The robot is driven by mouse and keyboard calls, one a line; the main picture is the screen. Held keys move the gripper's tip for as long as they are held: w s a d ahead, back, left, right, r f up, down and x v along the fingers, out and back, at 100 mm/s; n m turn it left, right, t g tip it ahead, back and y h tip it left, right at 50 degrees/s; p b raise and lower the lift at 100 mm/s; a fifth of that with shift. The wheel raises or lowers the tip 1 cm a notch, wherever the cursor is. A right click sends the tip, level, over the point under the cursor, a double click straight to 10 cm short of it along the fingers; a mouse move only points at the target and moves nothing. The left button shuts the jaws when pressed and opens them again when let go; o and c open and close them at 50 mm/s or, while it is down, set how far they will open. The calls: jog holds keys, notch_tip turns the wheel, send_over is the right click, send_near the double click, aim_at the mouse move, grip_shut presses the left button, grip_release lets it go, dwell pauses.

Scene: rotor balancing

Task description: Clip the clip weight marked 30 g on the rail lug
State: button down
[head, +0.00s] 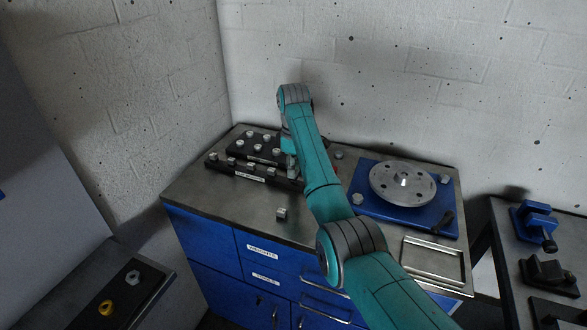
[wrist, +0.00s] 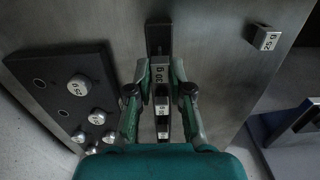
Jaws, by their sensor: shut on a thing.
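My gripper (head: 291,172) is at the right part of the black clip weight rail (head: 235,171). In the wrist view its fingers (wrist: 160,72) are shut on a small grey clip weight (wrist: 161,77), at the black rail (wrist: 158,38). The held weight's label is upside down and too small to read surely. More clip weights (wrist: 162,110) stand in line behind it on the rail. A loose marked block (head: 281,213) lies on the bench, and also shows in the wrist view (wrist: 266,38). I cannot make out the rail lug for certain.
A black tray of round weights (head: 240,149) stands behind the rail. A silver rotor disc (head: 402,182) sits over a blue base plate (head: 372,208) at the right. An empty metal frame (head: 433,259) lies at the front right. The bench front left is clear.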

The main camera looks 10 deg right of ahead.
jog(key=shift+f, duration=0.65)
jog(key=c, duration=1)
grip_release()
jog(key=shift+c, duration=0.7)
